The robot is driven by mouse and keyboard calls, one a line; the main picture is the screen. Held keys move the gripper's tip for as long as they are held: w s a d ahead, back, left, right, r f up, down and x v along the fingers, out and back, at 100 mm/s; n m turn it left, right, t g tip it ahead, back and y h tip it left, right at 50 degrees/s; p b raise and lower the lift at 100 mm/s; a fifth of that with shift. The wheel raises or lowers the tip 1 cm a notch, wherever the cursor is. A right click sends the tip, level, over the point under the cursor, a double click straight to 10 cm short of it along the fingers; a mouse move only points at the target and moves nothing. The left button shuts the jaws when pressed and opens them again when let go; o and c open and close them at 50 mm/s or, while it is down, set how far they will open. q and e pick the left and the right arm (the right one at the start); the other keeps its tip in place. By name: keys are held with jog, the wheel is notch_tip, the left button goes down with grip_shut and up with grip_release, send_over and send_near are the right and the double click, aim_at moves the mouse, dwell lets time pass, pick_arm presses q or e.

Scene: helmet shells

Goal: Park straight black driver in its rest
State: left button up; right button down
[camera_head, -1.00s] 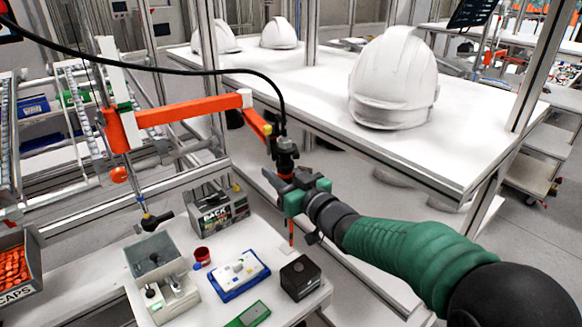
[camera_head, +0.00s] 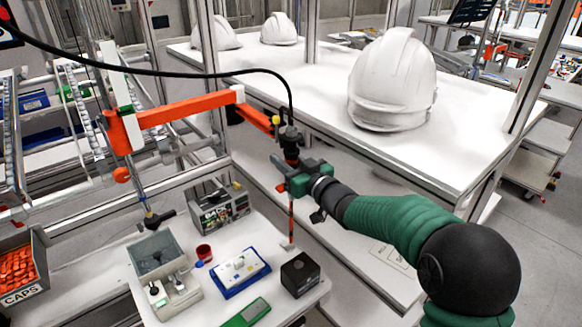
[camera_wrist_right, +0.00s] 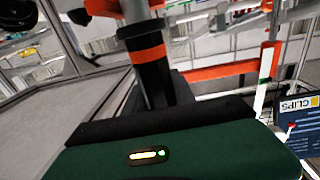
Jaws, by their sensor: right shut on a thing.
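The straight black driver (camera_head: 290,136) hangs upright from the end of a jointed orange arm (camera_head: 185,108) in the head view, with a black cable at its top. My right gripper (camera_head: 294,178) is shut around its lower body. A thin red shaft (camera_head: 291,215) points down below the gripper. In the right wrist view the driver's dark body with an orange band (camera_wrist_right: 148,54) stands just beyond my green gripper housing. The fingertips are hidden there. I cannot make out which fixture is the driver's rest. My left gripper is not in view.
A work table below holds a grey bin (camera_head: 131,259), a blue-edged tray (camera_head: 226,292), a black box (camera_head: 300,274) and a red cup (camera_head: 203,252). Another black angled tool (camera_head: 158,217) hangs at left. A shelf (camera_head: 470,135) with white helmets (camera_head: 392,82) stands behind my right arm.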

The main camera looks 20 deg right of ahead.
jog(key=shift+s+a, duration=0.15)
jog(key=c, duration=1)
grip_release()
jog(key=shift+o, duration=0.4)
jog(key=shift+f, duration=0.1)
jog(key=o, duration=0.7)
jog(key=v, duration=1.1)
